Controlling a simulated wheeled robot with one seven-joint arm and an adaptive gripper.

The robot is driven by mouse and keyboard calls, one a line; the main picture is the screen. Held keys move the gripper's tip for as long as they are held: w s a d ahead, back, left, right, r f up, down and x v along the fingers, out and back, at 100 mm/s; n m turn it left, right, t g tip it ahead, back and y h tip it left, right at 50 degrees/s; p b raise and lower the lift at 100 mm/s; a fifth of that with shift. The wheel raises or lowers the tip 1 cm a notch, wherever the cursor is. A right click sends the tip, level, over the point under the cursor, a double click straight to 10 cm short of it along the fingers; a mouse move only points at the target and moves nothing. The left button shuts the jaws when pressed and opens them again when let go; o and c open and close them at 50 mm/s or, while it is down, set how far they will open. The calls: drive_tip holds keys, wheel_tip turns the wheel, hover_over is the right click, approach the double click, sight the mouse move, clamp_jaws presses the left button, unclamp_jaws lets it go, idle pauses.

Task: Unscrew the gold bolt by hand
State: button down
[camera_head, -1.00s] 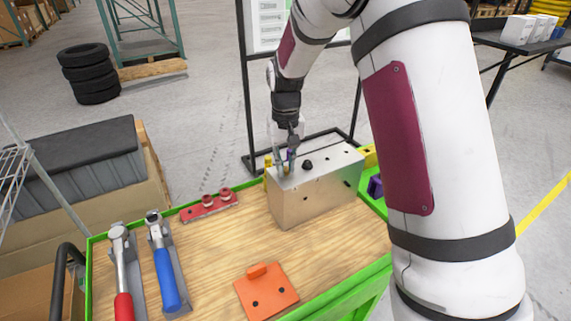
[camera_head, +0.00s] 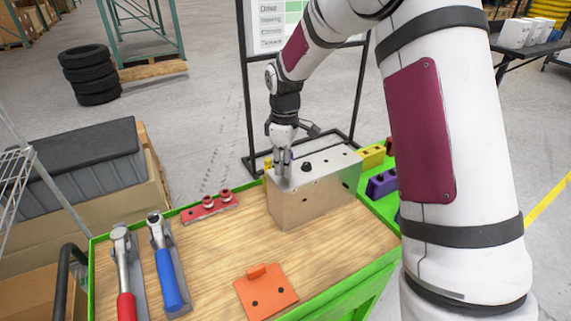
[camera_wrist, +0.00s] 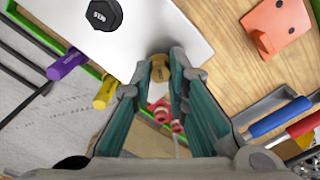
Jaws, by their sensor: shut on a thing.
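The gold bolt (camera_wrist: 160,69) sits at the near edge of the grey metal chassis block (camera_head: 315,190) in the wrist view, where the block also shows (camera_wrist: 170,30). My gripper (camera_head: 283,173) points down at the block's left end. In the wrist view its fingertips (camera_wrist: 163,62) are on either side of the bolt's head, shut on it. In the head view the bolt is hidden by the fingers. Whether its thread is still in the block cannot be seen.
A black bolt (camera_wrist: 101,14) stands on the block's top. Purple (camera_wrist: 66,64) and yellow (camera_wrist: 106,91) bolts stick out beside it. A red holder (camera_head: 209,207), an orange plate (camera_head: 267,292) and red-handled (camera_head: 124,290) and blue-handled (camera_head: 166,275) tools lie on the bench. Bare wood lies in front.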

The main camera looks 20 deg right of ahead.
drive_tip(key=n, duration=0.3)
drive_tip(key=shift+s+f, duration=0.1)
drive_tip(key=shift+f, duration=0.1)
drive_tip(key=c, duration=1.5)
unclamp_jaws()
drive_tip(key=shift+r, duration=0.15)
drive_tip(key=shift+r+p, duration=0.65)
drive_tip(key=shift+r, duration=0.6)
